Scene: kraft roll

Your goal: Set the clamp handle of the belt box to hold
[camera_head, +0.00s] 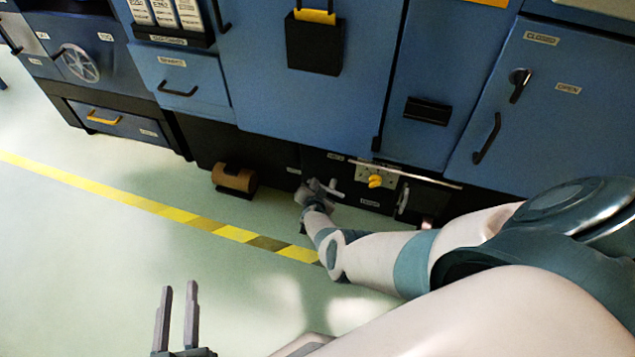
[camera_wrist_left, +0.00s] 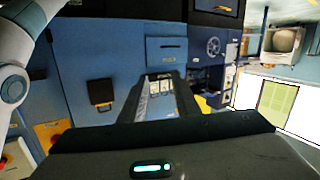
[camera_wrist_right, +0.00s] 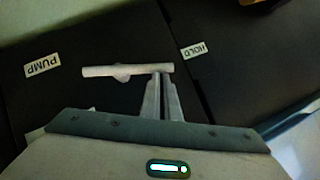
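The clamp handle (camera_wrist_right: 128,70) is a pale bar on the dark front of the belt box (camera_wrist_right: 105,105). In the head view my right gripper (camera_head: 318,188) is low at the black box and partly covers the handle. My left gripper (camera_head: 178,290) is empty, fingers apart, over the floor.
Blue cabinets (camera_head: 300,90) stand above. The floor with the yellow-striped line (camera_head: 150,206) is open at left.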

